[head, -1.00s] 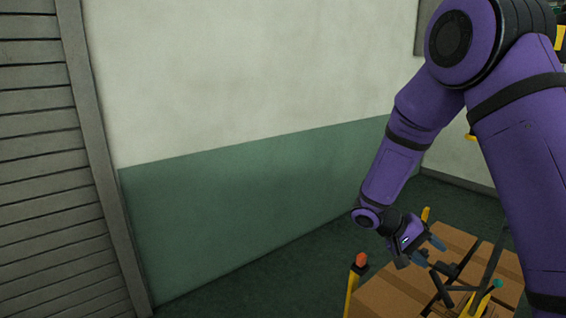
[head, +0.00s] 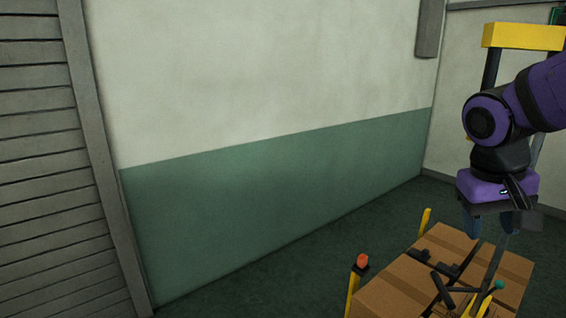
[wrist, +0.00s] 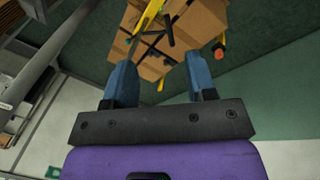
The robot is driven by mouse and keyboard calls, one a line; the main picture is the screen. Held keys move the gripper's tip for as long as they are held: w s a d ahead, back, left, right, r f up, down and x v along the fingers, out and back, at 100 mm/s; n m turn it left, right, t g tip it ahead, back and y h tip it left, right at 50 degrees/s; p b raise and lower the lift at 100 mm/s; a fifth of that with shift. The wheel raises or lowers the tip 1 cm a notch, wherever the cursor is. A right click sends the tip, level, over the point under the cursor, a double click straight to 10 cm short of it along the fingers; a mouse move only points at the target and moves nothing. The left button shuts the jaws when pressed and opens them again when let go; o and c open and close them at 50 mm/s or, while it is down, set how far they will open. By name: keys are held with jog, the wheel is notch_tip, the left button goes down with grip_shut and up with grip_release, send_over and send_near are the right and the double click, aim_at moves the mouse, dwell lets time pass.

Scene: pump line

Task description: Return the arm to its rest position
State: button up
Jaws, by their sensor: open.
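My purple arm comes in from the right side of the head view. My gripper (head: 489,226) points down above the far right part of a brown boxy load (head: 405,285) with black fittings on top. In the wrist view my gripper (wrist: 162,88) shows two blue fingers spread apart with nothing between them. The brown load (wrist: 197,25) lies beyond the fingertips, apart from them.
Yellow posts stand around the load, one with an orange top (head: 361,262). A yellow-topped frame (head: 522,37) stands behind my arm. A slatted panel (head: 35,160) is at the left. Dark green floor (head: 260,285) before the wall is clear.

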jog(key=s+a+r+n+t+y, duration=0.1)
jog(key=s+r+t, duration=0.3)
jog(key=s, duration=0.4)
jog(key=shift+s+a+r+n+t+y, duration=0.4)
jog(key=shift+a+r+y, duration=0.1)
jog(key=shift+a+y, duration=0.35)
dwell(1.3)
